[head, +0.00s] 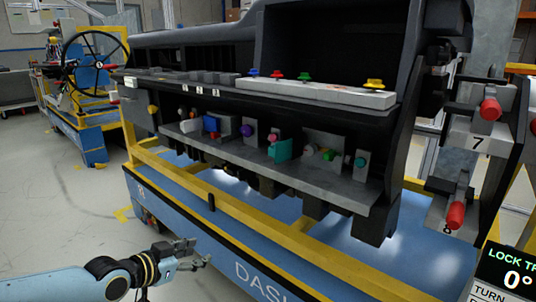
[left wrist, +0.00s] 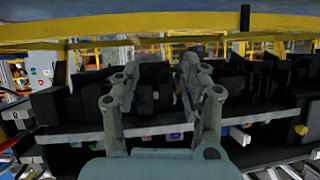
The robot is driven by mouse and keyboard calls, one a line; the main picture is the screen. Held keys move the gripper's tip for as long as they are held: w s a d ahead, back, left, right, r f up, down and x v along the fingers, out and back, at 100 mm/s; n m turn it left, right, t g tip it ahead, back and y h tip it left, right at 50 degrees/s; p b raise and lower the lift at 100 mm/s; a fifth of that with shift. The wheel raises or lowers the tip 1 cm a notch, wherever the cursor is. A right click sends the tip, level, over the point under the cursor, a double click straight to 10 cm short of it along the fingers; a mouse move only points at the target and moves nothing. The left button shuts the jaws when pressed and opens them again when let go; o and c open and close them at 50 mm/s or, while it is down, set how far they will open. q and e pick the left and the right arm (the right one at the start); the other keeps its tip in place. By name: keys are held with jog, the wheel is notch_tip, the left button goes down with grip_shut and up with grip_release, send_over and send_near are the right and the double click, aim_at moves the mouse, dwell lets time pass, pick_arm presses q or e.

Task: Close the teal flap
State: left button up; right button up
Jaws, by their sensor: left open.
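The teal flap (head: 280,151) is on the grey lower shelf of the dashboard module, right of the middle in the head view. It stands out from its mount as a small teal panel, below a pink knob (head: 272,138). Its exact angle is hard to tell. My left gripper (head: 203,253) is open and empty, low in front of the module's blue base, well below and left of the flap. Its two spread fingers (left wrist: 159,75) also show in the left wrist view, where I cannot make out the flap. My right gripper is not in view.
A yellow rail (head: 235,212) runs along the front of the base, between my left gripper and the shelf. A purple knob (head: 246,131), a blue flap (head: 211,124) and a teal knob (head: 360,162) share the flap's shelf. Red handles (head: 490,109) stand at the right. Floor at left is clear.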

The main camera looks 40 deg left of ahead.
pick_arm(q)
jog(key=w+d+r+t+h, duration=0.15)
jog(key=w+r, duration=0.25)
jog(key=r, duration=0.6)
jog(key=m+t+h, duration=0.2)
jog(key=t+h, duration=0.1)
send_near(271, 148)
jog(key=b+x, duration=0.3)
jog(key=x, duration=0.7)
jog(key=shift+f, duration=0.1)
jog(key=shift+w+d+b, duration=0.1)
jog(key=shift+w+b, duration=0.2)
jog(key=shift+w, duration=0.15)
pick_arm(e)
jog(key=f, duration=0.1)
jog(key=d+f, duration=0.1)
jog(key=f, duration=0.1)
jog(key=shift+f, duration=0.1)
pick_arm(q)
jog(key=shift+c, duration=0.2)
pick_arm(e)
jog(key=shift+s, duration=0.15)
pick_arm(q)
grip_shut()
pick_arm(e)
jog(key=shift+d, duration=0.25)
